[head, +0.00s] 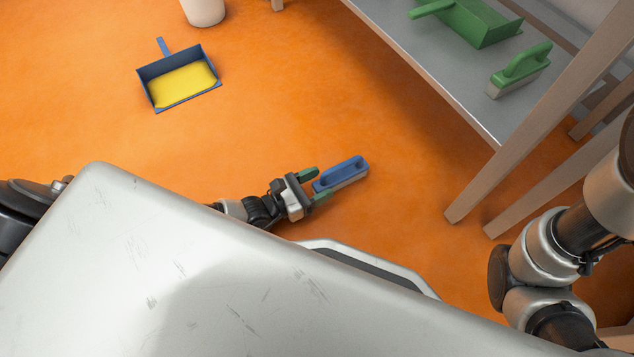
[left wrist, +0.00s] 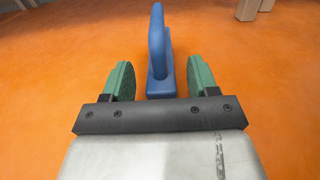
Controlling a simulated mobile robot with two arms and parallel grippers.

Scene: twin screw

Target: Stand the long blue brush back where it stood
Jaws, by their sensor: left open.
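The blue brush (head: 345,168) is on the orange floor in front of my base, with its handle on top and a pale side below. In the left wrist view the brush (left wrist: 160,84) points away from me. My left gripper (head: 315,185) is open at the brush's near end. In the left wrist view the green fingers of the gripper (left wrist: 161,82) are on either side of that end, with a gap at each side. The brush's underside is hidden. My right arm shows at the right edge, but its gripper is out of view.
A blue dustpan (head: 144,79) with a yellow filling lies on the floor at the upper left. A white bin (head: 203,12) stands at the top. A grey-topped table (head: 440,75) at the right bears a green dustpan (head: 480,22) and a green brush (head: 520,68). The middle floor is clear.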

